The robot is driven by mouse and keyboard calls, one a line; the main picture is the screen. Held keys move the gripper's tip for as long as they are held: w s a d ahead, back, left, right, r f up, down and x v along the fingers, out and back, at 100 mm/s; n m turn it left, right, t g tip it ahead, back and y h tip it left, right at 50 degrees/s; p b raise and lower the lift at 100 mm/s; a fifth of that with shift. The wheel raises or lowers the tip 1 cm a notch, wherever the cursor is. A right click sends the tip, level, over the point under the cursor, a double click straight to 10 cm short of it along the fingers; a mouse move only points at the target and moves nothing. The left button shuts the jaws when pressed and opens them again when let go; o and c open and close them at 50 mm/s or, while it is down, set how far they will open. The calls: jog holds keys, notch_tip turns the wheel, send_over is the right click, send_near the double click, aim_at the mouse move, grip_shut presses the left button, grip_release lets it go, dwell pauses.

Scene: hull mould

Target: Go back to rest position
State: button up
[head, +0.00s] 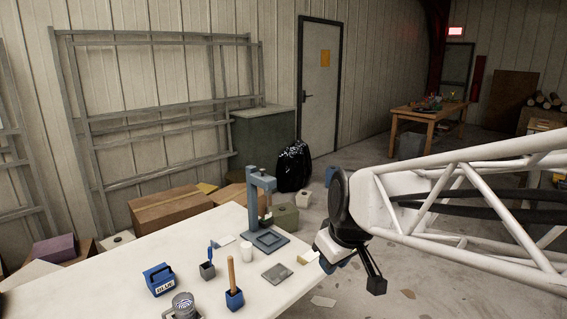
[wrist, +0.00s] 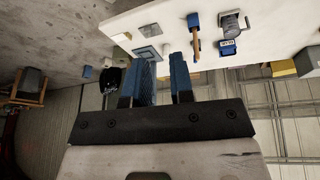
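My gripper (head: 340,264) hangs at the end of my white lattice arm, off the right end of the white table, in the head view. In the wrist view, two blue fingers stand apart with a gap between them. My gripper (wrist: 164,62) is open and holds nothing. The fingers touch nothing that I can see.
Cardboard boxes (head: 170,207) stand behind. Open floor lies to the right.

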jog(key=s+d+f+m+h, duration=0.1)
jog(key=s+d+m, duration=0.2)
jog(key=s, duration=0.5)
jog(key=s+d+f+m+g, duration=0.1)
jog(key=s+d+m, duration=0.2)
jog(key=s+d, duration=0.2)
jog(key=s, duration=0.2)
jog(key=shift+s+d+m+h, duration=0.3)
jog(key=shift+s+m+h, duration=0.1)
